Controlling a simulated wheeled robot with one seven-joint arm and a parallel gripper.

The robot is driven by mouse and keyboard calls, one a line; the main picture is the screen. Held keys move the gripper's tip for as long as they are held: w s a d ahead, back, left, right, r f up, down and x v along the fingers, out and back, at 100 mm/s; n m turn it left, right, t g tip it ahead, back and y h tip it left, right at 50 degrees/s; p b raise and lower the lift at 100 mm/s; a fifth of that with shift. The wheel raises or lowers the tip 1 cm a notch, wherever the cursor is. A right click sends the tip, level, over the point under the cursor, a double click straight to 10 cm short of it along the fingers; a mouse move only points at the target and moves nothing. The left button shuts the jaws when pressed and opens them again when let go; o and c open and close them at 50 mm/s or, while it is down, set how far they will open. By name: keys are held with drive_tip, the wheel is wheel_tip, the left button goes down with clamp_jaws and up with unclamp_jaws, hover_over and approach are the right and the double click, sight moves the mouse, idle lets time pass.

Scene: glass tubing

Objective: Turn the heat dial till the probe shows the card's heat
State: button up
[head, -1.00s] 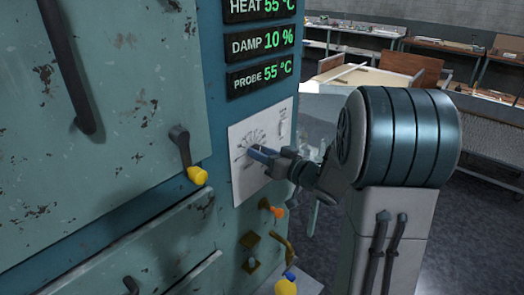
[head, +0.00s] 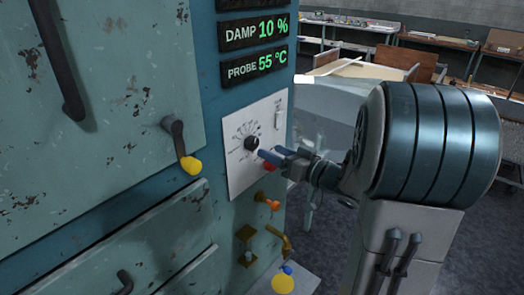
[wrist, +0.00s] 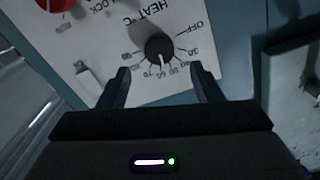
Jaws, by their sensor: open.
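The black heat dial (head: 251,143) sits on a white panel (head: 237,178), ringed by a printed scale. It also shows in the wrist view (wrist: 158,47), where the scale appears upside down. I cannot read its setting surely. My gripper (head: 270,156) is open and empty, just off the panel in front of the dial. In the wrist view its fingertips (wrist: 160,73) stand apart, either side of the dial and not touching it. The probe display (head: 254,67) reads 55 °C. The heat display is mostly cut off at the top. No card is in view.
The damp display (head: 254,30) reads 10 %. A red knob (head: 269,166), marked lock in the wrist view, is close to the dial. Below are an orange-tipped valve (head: 268,201) and brass fittings.

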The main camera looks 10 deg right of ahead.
drive_tip(key=b+v, duration=0.1)
drive_tip(key=v, duration=0.6)
drive_tip(key=shift+s, duration=0.2)
drive_tip(key=shift+d, duration=0.1)
drive_tip(key=w+d+m+h, duration=0.3)
drive_tip(key=m+h, duration=0.1)
drive_tip(key=h, duration=0.7)
drive_tip(key=s+a+f+g, duration=0.3)
drive_tip(key=s+a+g, duration=0.2)
drive_tip(key=s, duration=0.5)
drive_tip(key=s+a+f+g, duration=0.4)
drive_tip(key=s+a+g, duration=0.2)
drive_tip(key=s, duration=0.3)
drive_tip(key=shift+s+a+n, duration=0.2)
drive_tip(key=shift+s+n, duration=0.1)
drive_tip(key=shift+s, duration=0.1)
drive_tip(key=shift+f, duration=0.1)
idle(3.5)
